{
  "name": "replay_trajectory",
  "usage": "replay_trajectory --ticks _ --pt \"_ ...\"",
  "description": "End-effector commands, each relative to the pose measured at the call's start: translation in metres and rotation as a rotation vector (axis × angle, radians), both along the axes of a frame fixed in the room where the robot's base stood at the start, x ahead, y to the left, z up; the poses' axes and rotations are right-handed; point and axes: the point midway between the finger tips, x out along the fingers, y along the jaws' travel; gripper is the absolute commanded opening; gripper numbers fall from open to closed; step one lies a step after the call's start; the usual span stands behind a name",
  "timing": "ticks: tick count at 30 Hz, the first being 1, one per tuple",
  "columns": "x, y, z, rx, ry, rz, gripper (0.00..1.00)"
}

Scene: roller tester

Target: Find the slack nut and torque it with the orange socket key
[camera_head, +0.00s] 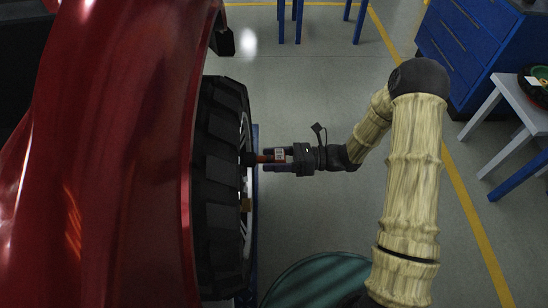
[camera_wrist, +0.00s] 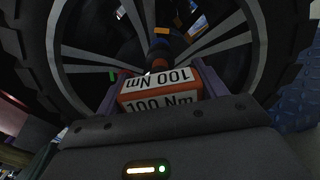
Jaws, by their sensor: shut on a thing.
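My gripper (camera_head: 279,160) is shut on the orange socket key (camera_head: 266,158) and holds it level, pointing at the wheel. In the wrist view the orange key (camera_wrist: 160,88) lies between the two fingers and bears "100 Nm" labels. Its dark socket end (camera_wrist: 159,50) reaches in to the middle of the wheel (camera_wrist: 95,62); I cannot tell whether it sits on a nut. In the head view the wheel's black tyre (camera_head: 220,170) is seen nearly edge-on. The nuts are hidden or too small to tell apart.
The red car body (camera_head: 120,150) fills the left side. A blue drawer cabinet (camera_head: 475,50) and a grey-topped stool (camera_head: 520,100) stand at the right. A dark green round thing (camera_head: 315,280) is below the arm. The floor between wheel and cabinet looks clear.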

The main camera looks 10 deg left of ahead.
Motion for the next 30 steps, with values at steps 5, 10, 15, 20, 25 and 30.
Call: replay_trajectory --ticks 5,10,15,20,25,30 --pt "0.0002 -0.0001 0.0018 0.002 0.0 -0.001 0.16" --pt "0.0 0.0 0.0011 0.002 0.0 0.0 0.16" --pt "-0.0001 0.0001 0.0007 0.002 0.0 0.0 0.16" --pt "-0.0003 0.001 0.0009 0.002 0.0 0.0 0.16" --pt "-0.0012 0.0047 0.001 0.002 -0.001 0.0 0.16" --pt "-0.0022 0.0087 0.0009 0.002 -0.001 0.0 0.16"
